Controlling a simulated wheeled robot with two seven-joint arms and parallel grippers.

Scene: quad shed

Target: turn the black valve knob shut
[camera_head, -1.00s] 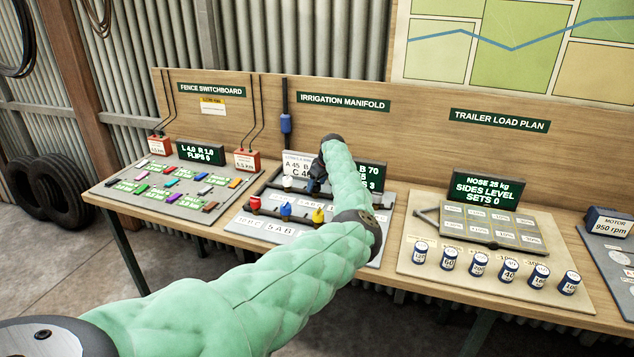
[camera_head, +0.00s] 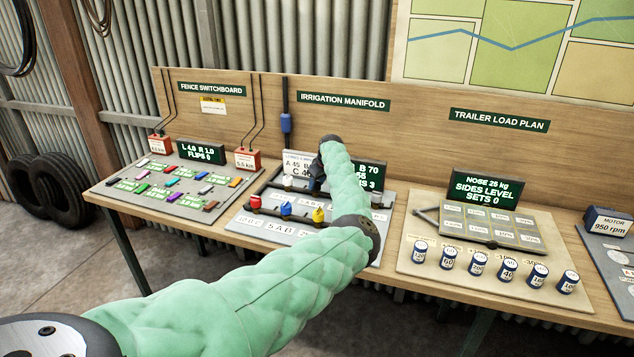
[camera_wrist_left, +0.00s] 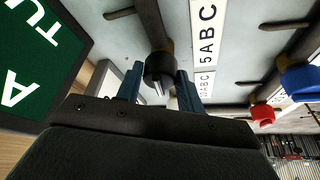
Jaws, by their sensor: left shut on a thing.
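The black valve knob (camera_wrist_left: 160,68) shows in the left wrist view, on a pipe of the irrigation manifold board. My left gripper (camera_wrist_left: 160,88) has its two blue-grey fingers on either side of the knob and is shut on it. In the head view my left gripper (camera_head: 316,180) is over the manifold board (camera_head: 262,229), largely hidden by my own green-sleeved arm, and the black knob cannot be made out there. My right gripper is not in view.
On the same board are a red knob (camera_head: 255,203), a blue knob (camera_head: 286,209) and a yellow knob (camera_head: 318,215). A green display (camera_head: 368,176) stands behind, partly hidden. The fence switchboard (camera_head: 165,190) is left, the trailer load board (camera_head: 490,262) right.

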